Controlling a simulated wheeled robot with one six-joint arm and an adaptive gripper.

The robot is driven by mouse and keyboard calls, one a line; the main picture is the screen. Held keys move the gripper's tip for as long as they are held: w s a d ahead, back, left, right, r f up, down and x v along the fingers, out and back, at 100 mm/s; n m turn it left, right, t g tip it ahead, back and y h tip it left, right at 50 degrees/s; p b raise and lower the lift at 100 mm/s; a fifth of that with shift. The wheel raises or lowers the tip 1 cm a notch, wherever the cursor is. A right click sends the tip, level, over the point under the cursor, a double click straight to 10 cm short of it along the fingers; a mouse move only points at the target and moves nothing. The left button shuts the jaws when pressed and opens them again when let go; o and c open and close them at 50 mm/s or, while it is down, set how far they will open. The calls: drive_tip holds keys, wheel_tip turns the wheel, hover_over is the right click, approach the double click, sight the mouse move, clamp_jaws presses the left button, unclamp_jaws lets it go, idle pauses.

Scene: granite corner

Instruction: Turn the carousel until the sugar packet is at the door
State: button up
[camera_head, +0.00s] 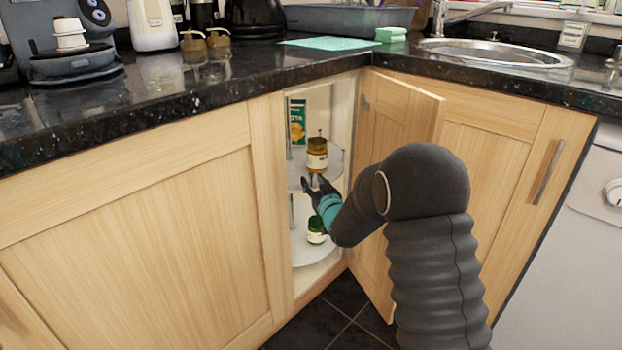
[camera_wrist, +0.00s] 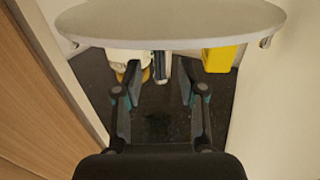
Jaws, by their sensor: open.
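The carousel stands in the open corner cupboard with an upper shelf (camera_head: 296,178) and a lower shelf (camera_head: 302,252). On the upper shelf are a jar with brown contents (camera_head: 317,157) at the front and a yellow-and-green packet (camera_head: 297,122) behind it. A green jar (camera_head: 316,231) stands on the lower shelf. I cannot pick out the sugar packet for certain. My gripper (camera_head: 315,183) is open and empty near the upper shelf's front edge, below the brown jar. In the wrist view, my open fingers (camera_wrist: 159,76) point below a pale shelf edge (camera_wrist: 172,43).
In the wrist view, a white item (camera_wrist: 124,59) and a yellow item (camera_wrist: 218,59) are partly hidden by the shelf. The cupboard door (camera_head: 400,130) stands open right of the opening, close to my arm. A black worktop (camera_head: 215,85) overhangs the cupboards.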

drive_tip(key=shift+x, duration=1.15)
clamp_jaws()
